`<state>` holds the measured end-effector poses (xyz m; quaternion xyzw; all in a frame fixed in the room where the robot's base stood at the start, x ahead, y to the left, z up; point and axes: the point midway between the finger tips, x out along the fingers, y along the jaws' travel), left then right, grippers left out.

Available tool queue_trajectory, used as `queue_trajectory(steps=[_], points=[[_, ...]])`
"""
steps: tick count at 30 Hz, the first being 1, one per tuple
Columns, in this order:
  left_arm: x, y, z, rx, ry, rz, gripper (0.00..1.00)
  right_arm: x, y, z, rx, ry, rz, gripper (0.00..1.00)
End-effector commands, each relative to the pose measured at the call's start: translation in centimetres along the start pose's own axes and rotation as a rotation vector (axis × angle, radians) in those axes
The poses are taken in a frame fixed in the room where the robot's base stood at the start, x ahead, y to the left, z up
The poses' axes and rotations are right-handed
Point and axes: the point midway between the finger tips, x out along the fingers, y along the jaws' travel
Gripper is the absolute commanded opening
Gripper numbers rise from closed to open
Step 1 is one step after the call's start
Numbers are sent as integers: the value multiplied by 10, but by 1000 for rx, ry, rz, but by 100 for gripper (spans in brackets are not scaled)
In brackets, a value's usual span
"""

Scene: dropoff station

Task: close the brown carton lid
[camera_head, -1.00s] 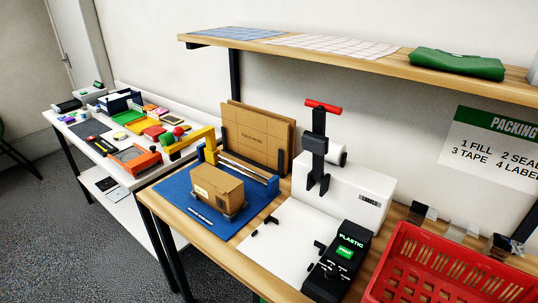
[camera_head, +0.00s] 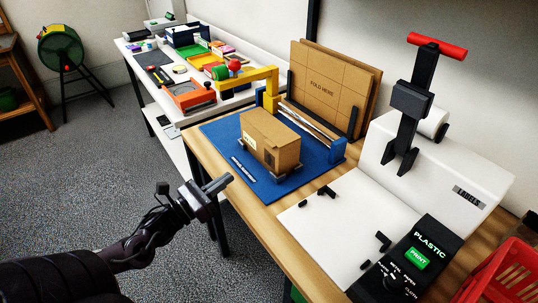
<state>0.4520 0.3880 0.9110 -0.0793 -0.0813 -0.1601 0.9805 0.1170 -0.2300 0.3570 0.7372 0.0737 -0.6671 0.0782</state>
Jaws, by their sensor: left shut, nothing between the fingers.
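The brown carton (camera_head: 270,142) stands on a blue mat (camera_head: 240,179) on the wooden table, held low down by small grey blocks. Its top looks flat from here; I cannot tell whether the lid lies fully down. My left gripper (camera_head: 222,181) is in front of the table's near edge, to the left of and nearer than the carton, apart from it. Its fingers are together and hold nothing. My right gripper does not show.
Flat cardboard (camera_head: 325,86) leans behind. A white label machine (camera_head: 435,160) and a black control box (camera_head: 405,262) are to the right, a red basket (camera_head: 505,275) at the right edge.

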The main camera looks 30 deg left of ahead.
Motion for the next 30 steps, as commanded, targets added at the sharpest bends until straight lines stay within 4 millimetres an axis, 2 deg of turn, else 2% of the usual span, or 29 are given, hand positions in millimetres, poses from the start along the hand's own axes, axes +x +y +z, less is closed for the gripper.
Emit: queue_trajectory(steps=[2,5,10,22,30], points=[[6,-16,11,73,-32,-55,0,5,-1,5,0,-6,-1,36],[12,-24,19,113,-52,-81,0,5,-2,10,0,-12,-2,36],[28,-26,22,118,-56,-83,0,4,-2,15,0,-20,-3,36],[88,-30,25,116,-56,-79,0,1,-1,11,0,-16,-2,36],[107,-32,24,114,-51,-78,0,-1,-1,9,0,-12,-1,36]])
